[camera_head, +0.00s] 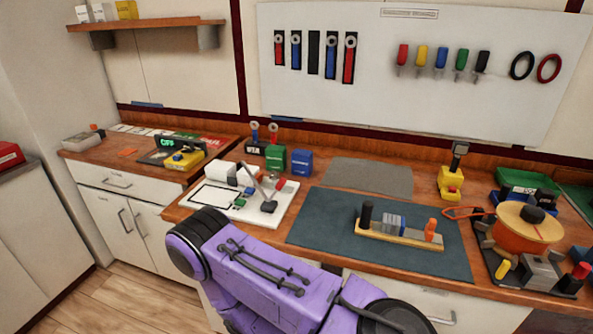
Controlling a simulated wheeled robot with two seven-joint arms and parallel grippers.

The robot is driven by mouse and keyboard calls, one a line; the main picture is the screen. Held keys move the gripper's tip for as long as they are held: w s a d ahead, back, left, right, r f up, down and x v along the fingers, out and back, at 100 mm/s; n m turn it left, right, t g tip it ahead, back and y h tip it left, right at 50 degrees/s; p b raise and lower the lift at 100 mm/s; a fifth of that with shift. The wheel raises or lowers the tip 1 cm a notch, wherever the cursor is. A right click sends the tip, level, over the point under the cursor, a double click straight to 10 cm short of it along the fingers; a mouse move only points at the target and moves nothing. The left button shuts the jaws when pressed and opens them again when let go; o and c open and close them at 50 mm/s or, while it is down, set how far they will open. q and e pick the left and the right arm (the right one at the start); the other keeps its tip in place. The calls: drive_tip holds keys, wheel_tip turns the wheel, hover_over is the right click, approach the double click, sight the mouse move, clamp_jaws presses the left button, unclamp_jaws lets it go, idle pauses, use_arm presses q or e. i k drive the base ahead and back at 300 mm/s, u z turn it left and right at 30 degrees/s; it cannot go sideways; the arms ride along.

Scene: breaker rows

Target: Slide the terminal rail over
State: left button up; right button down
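The terminal rail (385,238) lies on a dark blue-grey mat (325,222) on the wooden bench. It has a pale yellow base and runs slightly down to the right. A black upright post (367,215) stands at its left end, grey and bluish terminal blocks (393,223) sit near its middle, and an orange piece (431,229) stands at its right end. One of my purple arms fills the lower middle of the view, in front of the bench. Neither gripper shows, so I cannot see whether either holds anything.
A white board with small parts (270,215) lies left of the mat. An orange spool (527,228) and grey blocks stand at the right. A yellow stand (450,182) and a grey pad (370,177) are behind. The mat around the rail is mostly clear.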

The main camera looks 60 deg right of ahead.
sight(392, 229)
drive_tip(key=u, duration=0.45)
drive_tip(key=k, duration=1.2)
drive_tip(key=z, duration=0.6)
